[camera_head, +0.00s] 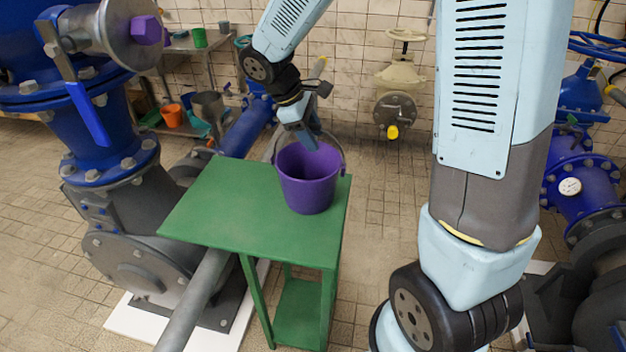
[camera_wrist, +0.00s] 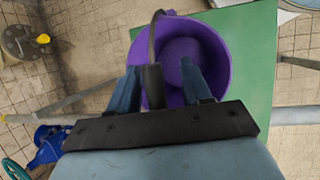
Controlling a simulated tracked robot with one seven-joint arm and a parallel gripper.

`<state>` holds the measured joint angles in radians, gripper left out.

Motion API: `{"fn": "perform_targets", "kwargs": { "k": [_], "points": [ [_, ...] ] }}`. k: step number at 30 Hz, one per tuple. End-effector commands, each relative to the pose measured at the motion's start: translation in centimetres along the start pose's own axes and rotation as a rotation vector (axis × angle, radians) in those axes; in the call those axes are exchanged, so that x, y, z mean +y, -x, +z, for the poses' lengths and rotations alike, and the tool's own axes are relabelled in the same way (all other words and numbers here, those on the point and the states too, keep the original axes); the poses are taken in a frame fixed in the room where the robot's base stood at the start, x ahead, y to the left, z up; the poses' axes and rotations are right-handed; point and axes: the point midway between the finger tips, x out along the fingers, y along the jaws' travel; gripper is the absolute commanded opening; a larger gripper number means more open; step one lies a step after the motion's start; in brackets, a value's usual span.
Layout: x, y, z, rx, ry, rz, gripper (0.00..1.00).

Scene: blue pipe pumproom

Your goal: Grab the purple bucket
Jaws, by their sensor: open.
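The purple bucket (camera_head: 308,182) stands upright on the green table (camera_head: 215,200), near its right back edge. Its dark handle is raised in an arch over the rim. My gripper (camera_head: 309,146) is above the bucket's back rim, pointing down. In the wrist view the bucket (camera_wrist: 215,50) is seen from above, with the handle (camera_wrist: 153,45) running between the two blue fingers of my gripper (camera_wrist: 158,80). The fingers are apart, one on each side of the handle. I cannot tell whether either finger touches it.
Large blue pipes and a flanged valve (camera_head: 110,140) stand left of the table. A grey pipe (camera_head: 195,305) passes in front below it. A shelf with buckets (camera_head: 172,115) is at the back left. A wall valve (camera_head: 395,108) is behind.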

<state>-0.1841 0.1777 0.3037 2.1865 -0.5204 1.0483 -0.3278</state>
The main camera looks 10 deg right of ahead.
Motion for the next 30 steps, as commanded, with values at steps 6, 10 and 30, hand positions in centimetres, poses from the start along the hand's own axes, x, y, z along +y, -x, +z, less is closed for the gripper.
{"fn": "perform_targets", "kwargs": {
  "k": [6,10,30],
  "points": [
    [0.02,0.03,0.00,0.000,0.000,0.000,0.36],
    [0.03,0.04,0.01,0.000,-0.001,0.000,0.24],
    [0.02,0.03,0.01,0.000,-0.001,0.000,0.00]
  ]
}}
